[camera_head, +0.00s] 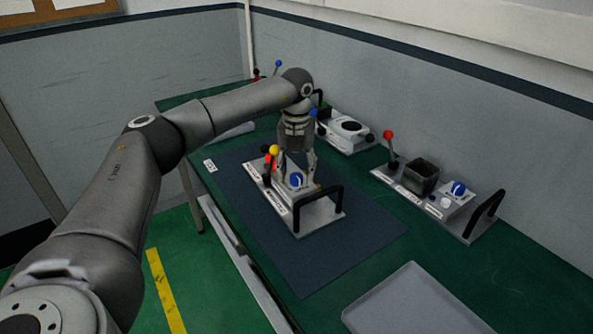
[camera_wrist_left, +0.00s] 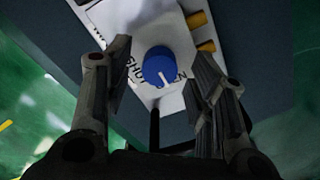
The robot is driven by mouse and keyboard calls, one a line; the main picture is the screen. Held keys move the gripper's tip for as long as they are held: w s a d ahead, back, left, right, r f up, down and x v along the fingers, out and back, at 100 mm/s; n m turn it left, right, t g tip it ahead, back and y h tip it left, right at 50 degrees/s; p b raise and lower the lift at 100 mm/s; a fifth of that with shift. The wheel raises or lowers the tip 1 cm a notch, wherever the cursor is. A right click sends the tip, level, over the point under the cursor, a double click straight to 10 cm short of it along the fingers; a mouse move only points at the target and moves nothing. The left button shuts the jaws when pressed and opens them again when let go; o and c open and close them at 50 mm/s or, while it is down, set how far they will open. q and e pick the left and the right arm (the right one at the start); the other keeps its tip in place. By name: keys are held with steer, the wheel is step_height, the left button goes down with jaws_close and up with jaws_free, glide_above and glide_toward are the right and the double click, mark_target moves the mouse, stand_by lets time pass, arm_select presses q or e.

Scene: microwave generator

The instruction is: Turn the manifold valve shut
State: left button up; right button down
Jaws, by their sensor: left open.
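The manifold valve is a round blue knob (camera_head: 296,180) with a white pointer line, on a light panel (camera_head: 318,212) on the dark mat. In the left wrist view the blue knob (camera_wrist_left: 159,66) sits between printed SHUT and OPEN labels. Its pointer faces down and slightly right, on the OPEN side. My left gripper (camera_head: 296,168) points down over the knob. In the left wrist view its fingers (camera_wrist_left: 163,88) are spread on both sides of the knob, with visible gaps. My right gripper is not in view.
A black handle (camera_head: 322,192) stands at the panel's right edge. Yellow and red knobs (camera_head: 272,151) are close to the gripper's left. Another panel (camera_head: 437,203) with a red lever and grey box stands right. A grey tray (camera_head: 417,302) lies at front right.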

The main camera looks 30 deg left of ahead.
arm_select(q)
steer(key=shift+f, duration=0.4)
steer(key=shift+c, duration=0.3)
steer(key=c, duration=1)
